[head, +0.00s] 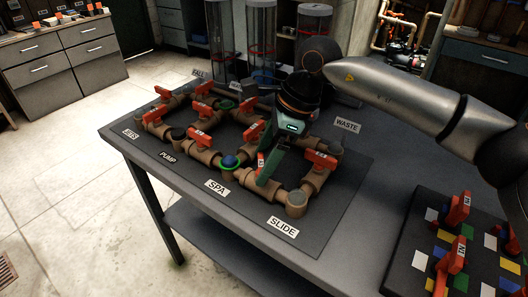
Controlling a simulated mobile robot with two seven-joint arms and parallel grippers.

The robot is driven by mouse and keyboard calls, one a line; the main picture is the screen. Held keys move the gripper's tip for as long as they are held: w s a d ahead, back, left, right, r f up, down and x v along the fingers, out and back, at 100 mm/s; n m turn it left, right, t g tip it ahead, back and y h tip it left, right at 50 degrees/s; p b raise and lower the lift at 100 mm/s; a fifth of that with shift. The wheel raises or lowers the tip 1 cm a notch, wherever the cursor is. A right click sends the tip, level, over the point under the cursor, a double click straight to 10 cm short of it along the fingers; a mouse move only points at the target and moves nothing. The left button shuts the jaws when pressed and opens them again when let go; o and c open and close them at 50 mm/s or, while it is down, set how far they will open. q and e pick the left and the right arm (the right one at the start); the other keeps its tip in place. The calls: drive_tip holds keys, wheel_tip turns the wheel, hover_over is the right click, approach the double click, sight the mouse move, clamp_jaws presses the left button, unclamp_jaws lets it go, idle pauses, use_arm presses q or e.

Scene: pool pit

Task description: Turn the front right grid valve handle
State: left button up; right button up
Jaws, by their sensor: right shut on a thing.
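The pipe grid (297,197) of tan pipes with red valve handles lies on a dark mat on the table. My right gripper (263,174) reaches down over its front right stretch, between the SPA label (217,188) and the SLIDE label (283,227). Its green fingers are shut on a red valve handle (261,161), which they mostly hide. Another red handle (320,159) sits just right of the gripper, on the pipe toward the WASTE label (347,126). My left gripper is not in view.
More red handles (201,138) stand on the grid to the left, close together. A dark board with coloured squares and red handles (412,247) lies at the right. Clear cylinders (262,45) stand behind.

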drive_tip(key=n, duration=0.2)
drive_tip(key=n+g+p, duration=0.1)
drive_tip(key=shift+w+r+n+p, duration=0.2)
drive_tip(key=shift+n+p, duration=0.1)
drive_tip(key=shift+n, duration=0.1)
drive_tip(key=n+g+p, duration=0.1)
drive_tip(key=n, duration=0.2)
drive_tip(key=shift+a+g+h, duration=0.1)
drive_tip(key=shift+g+h, duration=0.2)
drive_tip(key=shift+h, duration=0.1)
drive_tip(key=shift+n, duration=1)
drive_tip(key=shift+w+n+g+h+p, duration=0.1)
drive_tip(key=shift+n+g+h+p, duration=0.3)
drive_tip(key=shift+n, duration=0.6)
drive_tip(key=o, duration=1.1)
drive_tip(key=shift+f, duration=0.1)
